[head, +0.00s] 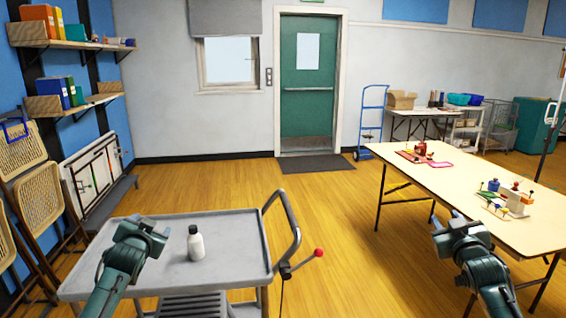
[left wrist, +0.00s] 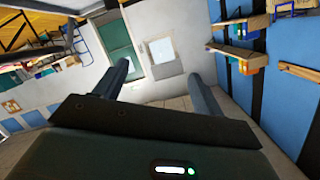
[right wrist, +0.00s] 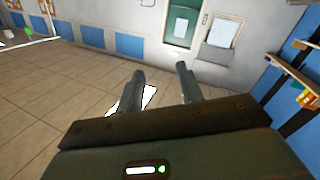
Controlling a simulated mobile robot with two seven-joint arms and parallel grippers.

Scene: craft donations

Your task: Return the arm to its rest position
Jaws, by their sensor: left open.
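My left gripper (head: 150,230) is raised over the left part of a grey cart in the head view, to the left of a white bottle (head: 195,243) and apart from it. In the left wrist view the left gripper (left wrist: 160,78) has its fingers wide apart with nothing between them. My right gripper (head: 460,224) is at the near left edge of the long table in the head view. In the right wrist view the right gripper (right wrist: 160,72) has its fingers apart and empty. The bottle stands upright on the cart top.
The long cream table (head: 440,186) on the right bears small craft items. Folding chairs (head: 30,185) lean at the left wall. The wooden floor (head: 335,215) between cart and table is clear.

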